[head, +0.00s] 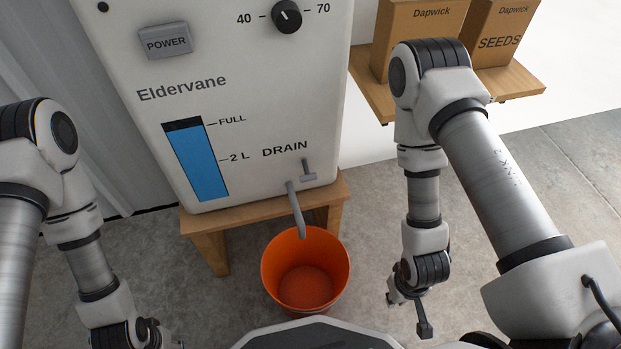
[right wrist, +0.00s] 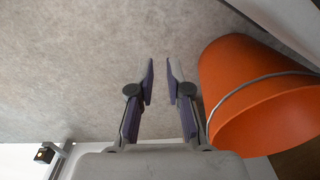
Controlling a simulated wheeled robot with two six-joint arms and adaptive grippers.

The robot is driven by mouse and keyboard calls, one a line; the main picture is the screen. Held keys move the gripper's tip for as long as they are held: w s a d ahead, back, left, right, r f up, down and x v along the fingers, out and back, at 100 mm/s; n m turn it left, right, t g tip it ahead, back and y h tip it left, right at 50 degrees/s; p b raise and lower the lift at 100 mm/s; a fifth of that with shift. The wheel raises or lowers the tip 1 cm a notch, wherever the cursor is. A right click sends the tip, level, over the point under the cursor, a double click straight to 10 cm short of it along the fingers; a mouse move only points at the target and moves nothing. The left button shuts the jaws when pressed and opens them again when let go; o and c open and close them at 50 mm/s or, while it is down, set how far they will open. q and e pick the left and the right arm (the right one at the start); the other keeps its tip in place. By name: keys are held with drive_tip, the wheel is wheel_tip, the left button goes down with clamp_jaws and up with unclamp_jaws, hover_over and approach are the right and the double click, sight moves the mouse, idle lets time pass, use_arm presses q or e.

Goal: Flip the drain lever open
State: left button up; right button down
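The white Eldervane tank (head: 240,115) stands on a wooden stand, with its DRAIN label at lower right. The small grey drain lever (head: 308,168) sits just below that label, its handle upright. A grey spout (head: 297,212) slants down from the tank over the orange bucket (head: 270,268), which looks empty inside. My right gripper (head: 408,312) is open and empty, low to the right of the bucket and well away from the lever. In the right wrist view its fingers (right wrist: 159,75) are apart, with the bucket (right wrist: 235,95) beside them.
The wooden stand (head: 215,245) carries the tank. Two Dapwick boxes (head: 415,30) stand on a wooden shelf (head: 510,85) at upper right. A power button (head: 166,41), a dial (head: 287,16) and a blue level gauge (head: 196,160) are on the tank.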

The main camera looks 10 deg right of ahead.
drive_tip(key=w+a+r+m+t+y+p, duration=0.3)
drive_tip(key=w+a+r+m+t+y, duration=0.1)
drive_tip(key=w+a+r+m+y, duration=0.35)
drive_tip(key=w+d+r+m+t+y+p, duration=0.1)
drive_tip(key=w+r, duration=0.3)
drive_tip(key=r, duration=0.4)
drive_tip(key=w+d+r+m+t+p, duration=0.2)
drive_tip(key=w+r+m+t+p, duration=0.2)
drive_tip(key=r, duration=0.5)
drive_tip(key=shift+w+y, duration=0.35)
drive_tip(key=shift+w, duration=0.3)
